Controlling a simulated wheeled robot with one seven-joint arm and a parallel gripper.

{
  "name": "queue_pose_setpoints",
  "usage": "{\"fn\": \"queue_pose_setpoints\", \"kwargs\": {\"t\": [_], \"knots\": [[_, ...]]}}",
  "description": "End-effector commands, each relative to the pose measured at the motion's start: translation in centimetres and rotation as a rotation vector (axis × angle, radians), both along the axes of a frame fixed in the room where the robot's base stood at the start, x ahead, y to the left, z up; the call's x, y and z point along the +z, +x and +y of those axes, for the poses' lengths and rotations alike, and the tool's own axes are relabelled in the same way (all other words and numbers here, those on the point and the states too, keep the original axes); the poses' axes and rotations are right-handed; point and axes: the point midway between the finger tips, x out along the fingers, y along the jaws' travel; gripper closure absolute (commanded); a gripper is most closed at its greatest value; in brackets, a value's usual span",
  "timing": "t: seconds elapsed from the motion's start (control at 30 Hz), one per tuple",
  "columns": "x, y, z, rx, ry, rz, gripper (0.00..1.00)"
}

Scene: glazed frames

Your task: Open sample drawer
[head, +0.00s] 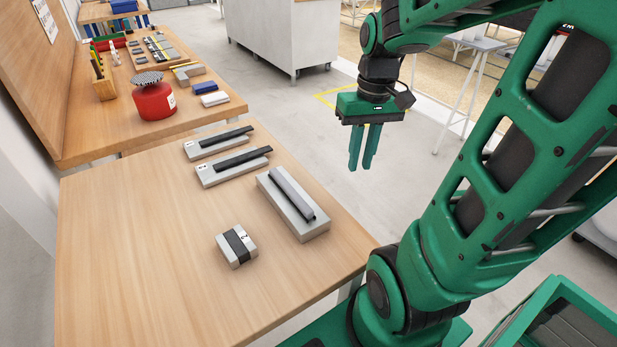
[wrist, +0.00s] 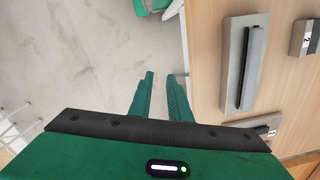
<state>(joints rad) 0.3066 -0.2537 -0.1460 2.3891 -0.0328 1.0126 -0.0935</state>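My gripper (head: 361,166) hangs over the floor to the right of the near wooden table, fingers pointing down. Its two green fingers (wrist: 160,76) are apart with nothing between them. Nothing is plainly marked as the sample drawer, so I cannot tell which thing it is. A long grey block (head: 312,232) with a raised bar along its top lies near the table's right edge; it also shows in the wrist view (wrist: 233,65). A small grey box (head: 248,248) with a dark band sits left of it. My gripper touches none of these.
Two flat grey pieces with dark bars, one nearer (head: 210,178) and one farther (head: 195,152), lie at the back of the near table (head: 120,255). A red canister (head: 155,102) stands on the farther bench. A white cabinet (head: 275,35) stands behind. The near table's left side is clear.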

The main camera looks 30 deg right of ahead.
Motion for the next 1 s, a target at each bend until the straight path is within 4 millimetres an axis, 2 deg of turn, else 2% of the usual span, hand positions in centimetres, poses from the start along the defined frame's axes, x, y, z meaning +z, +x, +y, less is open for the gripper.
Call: {"fn": "queue_pose_setpoints", "kwargs": {"t": [0.03, 0.2, 0.4, 0.5, 0.67, 1.0], "knots": [[-0.3, 2.0, 0.0, 0.041, 0.014, 0.003, 0.83], [-1.4, 7.8, 0.7, 0.18, 0.067, -0.012, 0.83], [-2.6, 11.9, 1.4, 0.281, 0.118, -0.03, 0.83], [-3.0, 12.8, 1.7, 0.304, 0.13, -0.035, 0.83], [-4.0, 13.1, 2.1, 0.314, 0.135, -0.036, 0.83], [-9.6, 13.0, 3.2, 0.314, 0.135, -0.033, 0.83]]}}
